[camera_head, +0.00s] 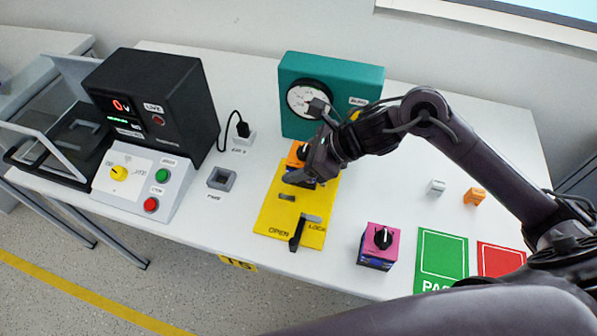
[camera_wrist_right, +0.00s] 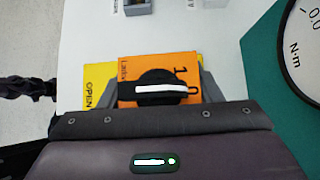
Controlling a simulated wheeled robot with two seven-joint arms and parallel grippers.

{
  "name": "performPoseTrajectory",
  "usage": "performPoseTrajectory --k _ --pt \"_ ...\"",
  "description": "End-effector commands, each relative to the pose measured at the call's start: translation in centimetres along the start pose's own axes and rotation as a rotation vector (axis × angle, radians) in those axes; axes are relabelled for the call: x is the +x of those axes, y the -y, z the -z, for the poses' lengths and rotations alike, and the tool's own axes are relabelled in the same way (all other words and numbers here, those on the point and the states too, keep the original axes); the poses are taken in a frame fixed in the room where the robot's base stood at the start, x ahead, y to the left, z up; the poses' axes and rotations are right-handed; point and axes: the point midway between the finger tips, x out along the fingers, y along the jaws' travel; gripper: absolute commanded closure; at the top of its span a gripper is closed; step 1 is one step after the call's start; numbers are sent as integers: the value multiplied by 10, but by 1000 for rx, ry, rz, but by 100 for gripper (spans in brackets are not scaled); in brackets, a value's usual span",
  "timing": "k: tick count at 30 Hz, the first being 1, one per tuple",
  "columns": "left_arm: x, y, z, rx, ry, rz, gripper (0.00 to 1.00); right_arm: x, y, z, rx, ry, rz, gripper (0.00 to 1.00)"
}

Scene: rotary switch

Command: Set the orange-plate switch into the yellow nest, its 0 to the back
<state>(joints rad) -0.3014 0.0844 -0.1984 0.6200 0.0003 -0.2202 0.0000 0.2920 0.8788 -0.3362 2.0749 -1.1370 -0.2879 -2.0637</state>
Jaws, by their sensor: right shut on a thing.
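The orange-plate switch (camera_head: 295,155) is at the back end of the yellow nest plate (camera_head: 265,217). My right gripper (camera_head: 303,178) is shut on it from above and partly hides it. In the right wrist view the orange plate (camera_wrist_right: 130,65) lies between my fingers (camera_wrist_right: 160,95), with a black knob and white bar. Its 0 is at the right edge, the side of the teal meter. The yellow plate (camera_wrist_right: 95,73) shows beneath and to the left. I cannot tell whether the switch is seated or just above the nest. My left gripper is not in view.
A black lever (camera_head: 297,236) stands at the plate's front, by OPEN and LOCK. The teal dial meter (camera_head: 340,75) is close behind my gripper. A pink-plate switch (camera_head: 382,238) stands front right, beside green (camera_head: 441,250) and red (camera_head: 497,258) mats. A black tester (camera_head: 160,100) stands left.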

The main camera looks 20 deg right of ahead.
Motion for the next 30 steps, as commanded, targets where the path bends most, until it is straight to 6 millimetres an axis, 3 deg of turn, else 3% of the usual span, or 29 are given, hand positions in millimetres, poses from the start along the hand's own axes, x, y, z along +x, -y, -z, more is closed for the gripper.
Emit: performPoseTrajectory --k 10,24,25,30 --pt "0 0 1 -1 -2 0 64 27 0 27 3 1 -1 70" --pt "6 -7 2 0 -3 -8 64 33 0 32 -2 2 1 70" --pt "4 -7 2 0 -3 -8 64 32 0 32 -1 1 0 38" --pt "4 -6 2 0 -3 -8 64 32 0 31 -1 1 0 20"
